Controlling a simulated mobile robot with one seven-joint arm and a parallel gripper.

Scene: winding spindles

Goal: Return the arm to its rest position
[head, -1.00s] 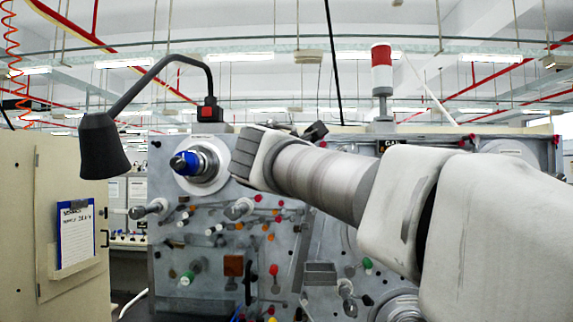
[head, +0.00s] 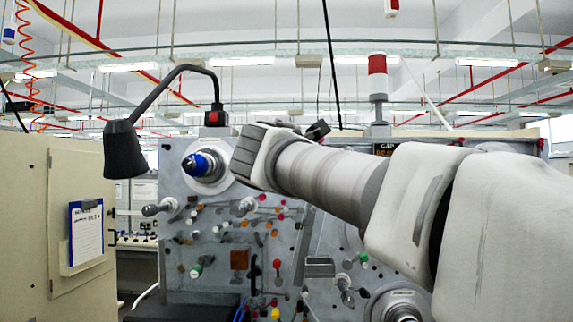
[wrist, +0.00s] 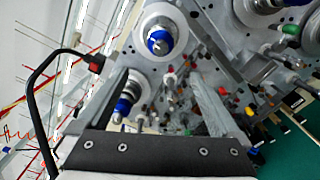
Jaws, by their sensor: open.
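My arm reaches from the right of the head view towards the middle, its pale links bent in front of the grey machine (head: 225,255). The fingers are hidden behind the arm's end in the head view. In the wrist view my gripper (wrist: 162,98) shows two grey fingers spread apart, with nothing held between them. A blue-collared spindle (head: 199,165) sits on the machine left of the arm's end. In the wrist view a blue-tipped spindle (wrist: 160,42) lies beyond the fingertips, and another blue collar (wrist: 123,106) shows by the left finger.
A black lamp (head: 122,148) on a bent arm hangs at the left. A beige cabinet (head: 25,200) with a clipboard (head: 87,228) stands at far left. A red-and-white signal light (head: 377,75) rises behind my arm. Knobs and levers stick out of the machine's front.

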